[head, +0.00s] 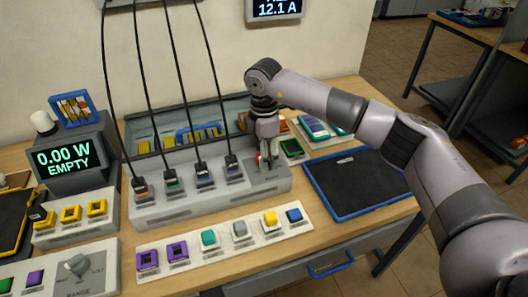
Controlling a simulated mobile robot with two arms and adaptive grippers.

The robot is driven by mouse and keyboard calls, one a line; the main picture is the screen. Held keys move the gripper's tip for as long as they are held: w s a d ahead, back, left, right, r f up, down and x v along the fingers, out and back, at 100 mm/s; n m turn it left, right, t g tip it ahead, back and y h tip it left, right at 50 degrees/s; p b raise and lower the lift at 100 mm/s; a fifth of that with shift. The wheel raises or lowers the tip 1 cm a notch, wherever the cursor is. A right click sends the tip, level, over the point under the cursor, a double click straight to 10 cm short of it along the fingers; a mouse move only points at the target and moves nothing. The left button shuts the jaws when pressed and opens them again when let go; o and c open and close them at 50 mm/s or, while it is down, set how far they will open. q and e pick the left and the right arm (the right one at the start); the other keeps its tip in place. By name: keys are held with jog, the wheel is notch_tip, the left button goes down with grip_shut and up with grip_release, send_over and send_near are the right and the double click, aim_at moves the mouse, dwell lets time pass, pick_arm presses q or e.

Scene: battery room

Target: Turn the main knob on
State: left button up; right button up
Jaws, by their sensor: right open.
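My right gripper (266,158) points down over the right end of the long grey console (190,202), with its fingers apart. The main knob is mostly hidden by the gripper; small red bits show around the fingertips, and I cannot tell whether they are part of it or whether the fingers touch it. The dark-screened meter (66,158) at the left reads "0.00 W EMPTY" in green. My left gripper is not in view.
Several black cables hang down to plugs on the console. A second knob (77,265) marked RANGE is on a panel at front left. A strip of coloured blocks (225,242) lies in front. A blue-edged black mat (355,184) lies empty at the right.

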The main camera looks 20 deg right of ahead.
jog(key=shift+r, duration=0.1)
notch_tip(320, 180, up, 12)
dwell(0.4)
jog(key=shift+f, duration=0.2)
